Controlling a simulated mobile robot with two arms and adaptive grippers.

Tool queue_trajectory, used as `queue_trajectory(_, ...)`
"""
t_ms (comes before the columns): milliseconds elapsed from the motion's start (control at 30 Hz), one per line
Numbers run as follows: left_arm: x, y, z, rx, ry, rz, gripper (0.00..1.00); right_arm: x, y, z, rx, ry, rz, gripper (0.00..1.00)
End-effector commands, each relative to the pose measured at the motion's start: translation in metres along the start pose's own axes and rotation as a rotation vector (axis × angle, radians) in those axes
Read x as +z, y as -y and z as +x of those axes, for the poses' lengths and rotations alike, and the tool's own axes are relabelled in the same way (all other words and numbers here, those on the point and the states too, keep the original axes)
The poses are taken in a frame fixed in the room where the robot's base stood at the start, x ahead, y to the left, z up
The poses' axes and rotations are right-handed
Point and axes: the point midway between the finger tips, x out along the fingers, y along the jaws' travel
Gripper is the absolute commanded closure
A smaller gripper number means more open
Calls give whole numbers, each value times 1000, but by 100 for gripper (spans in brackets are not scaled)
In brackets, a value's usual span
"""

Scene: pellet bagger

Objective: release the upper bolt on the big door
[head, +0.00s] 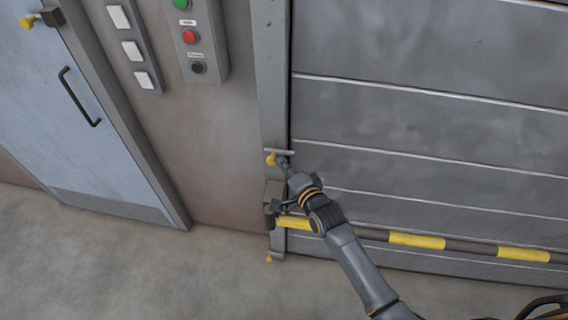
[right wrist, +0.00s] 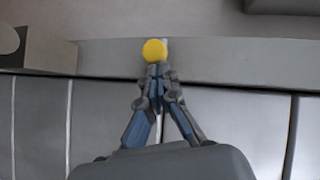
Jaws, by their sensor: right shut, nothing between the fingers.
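The big door (head: 430,130) is a grey panelled door on the right of the head view. The upper bolt (head: 282,152) is a thin pale metal bar with a yellow knob (head: 270,158), across the door's left edge and the grey frame post (head: 272,80). My right gripper (head: 283,162) is at this bolt, just right of the knob. In the right wrist view the shut fingertips (right wrist: 157,70) meet right at the yellow knob (right wrist: 154,50), with nothing held between them. Whether they touch the knob I cannot tell. My left gripper is out of view.
A yellow and dark striped bar (head: 417,240) crosses the door low down, beneath my right arm. A button panel (head: 204,50) and a blue door (head: 80,110) are to the left. The floor (head: 120,270) there is clear.

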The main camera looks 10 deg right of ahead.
Motion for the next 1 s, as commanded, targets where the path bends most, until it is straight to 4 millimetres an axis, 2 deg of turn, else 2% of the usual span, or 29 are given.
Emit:
queue_trajectory(233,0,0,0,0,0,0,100,2,1,1,-1,0,2,100)
queue_trajectory(600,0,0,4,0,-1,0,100,37,15,29,0,0,4,100)
queue_trajectory(1000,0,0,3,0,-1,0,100,38,16,30,0,0,0,100)
